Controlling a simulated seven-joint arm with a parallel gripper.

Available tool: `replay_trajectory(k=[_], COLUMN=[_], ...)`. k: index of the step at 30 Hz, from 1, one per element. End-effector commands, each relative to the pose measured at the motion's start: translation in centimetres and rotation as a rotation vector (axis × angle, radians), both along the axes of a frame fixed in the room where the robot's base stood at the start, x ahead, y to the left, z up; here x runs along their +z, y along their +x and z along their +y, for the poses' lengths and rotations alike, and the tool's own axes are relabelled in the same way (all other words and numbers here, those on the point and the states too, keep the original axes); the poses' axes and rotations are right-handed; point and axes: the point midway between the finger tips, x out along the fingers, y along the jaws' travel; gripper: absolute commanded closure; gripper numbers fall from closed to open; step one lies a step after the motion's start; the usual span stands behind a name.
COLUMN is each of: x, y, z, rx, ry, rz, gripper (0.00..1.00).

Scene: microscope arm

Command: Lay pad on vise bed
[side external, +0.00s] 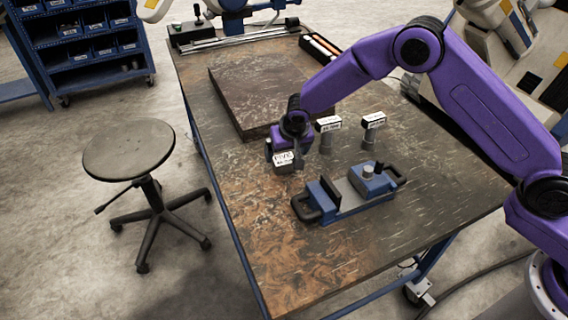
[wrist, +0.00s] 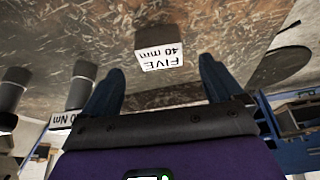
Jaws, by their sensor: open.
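A small grey block with a white label reading FIVE 40 mm, which I take to be the pad (side external: 284,167), rests on the table in the side view. In the wrist view the pad (wrist: 160,53) lies ahead of and between my fingertips, with a gap on each side. My gripper (side external: 284,154) is open and empty, low over the pad; the fingers partly hide it in the side view. The blue vise (side external: 372,182) stands to the right and nearer the camera. Its grey bed (side external: 347,195) shows bare between the jaws.
Two grey upright pieces with white labels (side external: 328,124) (side external: 373,121) stand behind the vise. A large dark slab (side external: 265,90) lies behind my gripper. A black tray (side external: 320,46) sits at the back edge. The front of the table is clear.

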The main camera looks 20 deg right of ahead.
Motion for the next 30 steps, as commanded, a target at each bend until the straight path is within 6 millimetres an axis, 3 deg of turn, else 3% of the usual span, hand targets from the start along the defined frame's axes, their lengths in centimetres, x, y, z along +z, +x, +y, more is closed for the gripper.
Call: replay_trajectory(k=[8,18,28,29,30], x=[-1.4,-5.0,-5.4,-5.4,-5.4], y=[0.6,2.3,2.5,2.5,2.5], z=[-0.1,-0.3,-0.3,-0.3,-0.3], rx=[-0.001,-0.001,-0.001,-0.001,-0.001], ry=[-0.001,0.0,0.0,0.0,0.0], rz=[0.0,0.0,0.0,0.0,0.0], gripper=[0.06,0.06,0.06,0.13,0.26])
